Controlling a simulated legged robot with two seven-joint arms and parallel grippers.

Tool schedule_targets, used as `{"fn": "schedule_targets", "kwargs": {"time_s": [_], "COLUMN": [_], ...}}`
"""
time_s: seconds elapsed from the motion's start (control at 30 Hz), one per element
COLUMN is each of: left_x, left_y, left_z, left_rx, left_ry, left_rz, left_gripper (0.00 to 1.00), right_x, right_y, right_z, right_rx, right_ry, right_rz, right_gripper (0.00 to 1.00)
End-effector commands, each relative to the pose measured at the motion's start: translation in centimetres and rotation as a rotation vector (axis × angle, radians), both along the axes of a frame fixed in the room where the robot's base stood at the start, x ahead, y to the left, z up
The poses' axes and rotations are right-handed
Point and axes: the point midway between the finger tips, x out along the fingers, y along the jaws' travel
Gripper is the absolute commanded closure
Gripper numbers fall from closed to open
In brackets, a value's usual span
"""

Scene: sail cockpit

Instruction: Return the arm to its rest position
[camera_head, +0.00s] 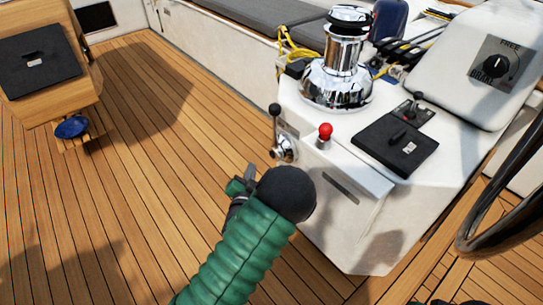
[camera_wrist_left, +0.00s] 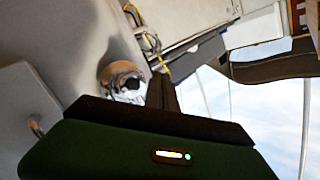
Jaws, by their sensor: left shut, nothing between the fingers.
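My left arm, in a green sleeve with a dark round joint, comes up from the bottom in the head view. My left gripper (camera_head: 248,175) is shut and empty, partly hidden behind that joint. It appears just left of the white console (camera_head: 345,240), near a chrome lever with a black knob (camera_head: 275,110); I cannot tell the exact gap. In the left wrist view, the dark fingers (camera_wrist_left: 162,92) are together with nothing held, above the dark green gripper body with a small light. My right gripper is not in view.
A red-knobbed lever (camera_head: 325,132), a black hatch panel (camera_head: 395,146) and a chrome winch (camera_head: 342,70) are on the console. A dark wheel rim (camera_head: 495,200) is at right. A wooden box (camera_head: 50,60) stands upper left. The plank floor (camera_head: 130,190) between is mostly clear.

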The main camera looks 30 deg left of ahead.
Motion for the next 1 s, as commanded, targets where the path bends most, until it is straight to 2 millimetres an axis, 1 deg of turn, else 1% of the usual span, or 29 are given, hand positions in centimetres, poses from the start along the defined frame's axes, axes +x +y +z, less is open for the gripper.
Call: {"fn": "schedule_targets", "kwargs": {"time_s": [0.53, 0.6, 0.67, 0.7, 0.77, 0.8, 0.87, 0.9, 0.97, 1.0], "left_x": [0.0, -0.1, -0.4, -1.0, -2.1, -3.2, -5.2, -6.6, -8.9, -10.4], "left_y": [0.0, -0.1, -0.3, -0.7, -2.2, -3.7, -6.3, -8.0, -10.3, -11.6], "left_z": [0.0, -0.2, -0.8, -1.5, -2.5, -3.1, -3.6, -3.7, -3.4, -3.1], "left_rx": [-0.002, -0.031, -0.101, -0.173, -0.306, -0.399, -0.520, -0.579, -0.646, -0.676], "left_ry": [0.000, 0.016, 0.057, 0.103, 0.198, 0.274, 0.392, 0.468, 0.572, 0.636], "left_rz": [0.001, 0.012, 0.038, 0.063, 0.097, 0.110, 0.120, 0.120, 0.116, 0.110], "left_gripper": [1.00, 1.00, 1.00, 1.00, 1.00, 1.00, 1.00, 1.00, 1.00, 1.00], "right_x": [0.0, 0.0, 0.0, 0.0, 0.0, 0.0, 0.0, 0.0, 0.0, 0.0], "right_y": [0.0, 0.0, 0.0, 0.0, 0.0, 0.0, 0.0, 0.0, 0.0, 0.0], "right_z": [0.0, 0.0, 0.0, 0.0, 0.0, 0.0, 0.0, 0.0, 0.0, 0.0], "right_rx": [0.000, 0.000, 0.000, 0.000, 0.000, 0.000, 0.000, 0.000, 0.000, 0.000], "right_ry": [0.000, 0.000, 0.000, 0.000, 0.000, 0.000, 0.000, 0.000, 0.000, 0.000], "right_rz": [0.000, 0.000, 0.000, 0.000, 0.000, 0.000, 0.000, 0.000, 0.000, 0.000], "right_gripper": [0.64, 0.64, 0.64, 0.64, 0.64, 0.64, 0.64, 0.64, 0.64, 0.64]}}
